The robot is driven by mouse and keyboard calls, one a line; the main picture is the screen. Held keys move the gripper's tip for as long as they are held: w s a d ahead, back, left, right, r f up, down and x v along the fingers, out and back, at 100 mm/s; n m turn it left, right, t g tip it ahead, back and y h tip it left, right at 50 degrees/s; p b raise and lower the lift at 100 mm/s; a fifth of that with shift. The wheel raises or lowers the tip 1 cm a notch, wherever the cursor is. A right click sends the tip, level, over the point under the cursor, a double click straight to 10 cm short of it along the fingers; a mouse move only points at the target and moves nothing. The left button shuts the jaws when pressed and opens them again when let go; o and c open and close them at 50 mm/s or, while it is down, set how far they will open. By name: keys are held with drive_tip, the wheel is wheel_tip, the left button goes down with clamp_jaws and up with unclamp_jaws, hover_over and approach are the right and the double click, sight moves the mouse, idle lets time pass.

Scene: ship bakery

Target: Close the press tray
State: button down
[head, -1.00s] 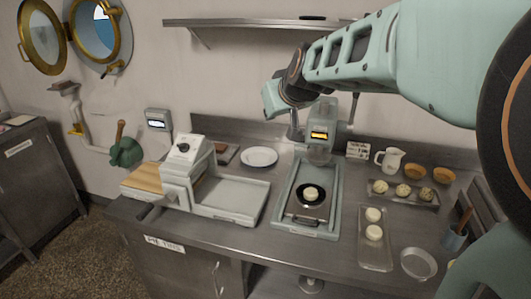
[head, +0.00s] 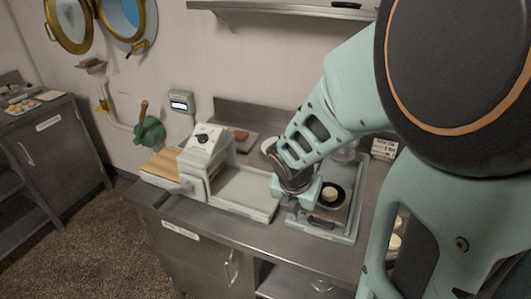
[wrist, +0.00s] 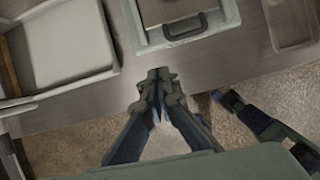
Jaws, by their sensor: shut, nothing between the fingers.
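The press tray (head: 345,207) carries a dark round plate (head: 337,207) with a pale dough round (head: 329,194) on it. It sits pulled forward on a pale green-grey base (head: 335,234). In the wrist view the tray's front (wrist: 160,12) shows at the top, with its dark handle (wrist: 187,28). My gripper (wrist: 158,76) is shut and empty, at the counter's front edge in that picture, below and left of the handle and apart from it. In the head view my wrist covers the tray's left side, and my arm hides most of the press behind.
A machine with a wooden board and a flat tray (head: 240,188) stands left of the press. A flat tray (wrist: 290,22) lies to the right in the wrist view. The counter's front edge (wrist: 240,65) runs below the handle. Floor shows beyond it.

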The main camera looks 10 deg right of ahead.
drive_tip(key=b+x, duration=0.9)
drive_tip(key=x, duration=0.1)
drive_tip(key=shift+s+f+b, duration=0.15)
drive_tip(key=shift+f+b, duration=0.2)
drive_tip(key=w+d, duration=0.2)
drive_tip(key=shift+w+r+p, duration=0.25)
drive_tip(key=shift+w+p, duration=0.1)
drive_tip(key=shift+p, duration=0.05)
drive_tip(key=shift+w+d, duration=0.2)
drive_tip(key=shift+w, duration=0.1)
drive_tip(key=shift+w+r, duration=0.1)
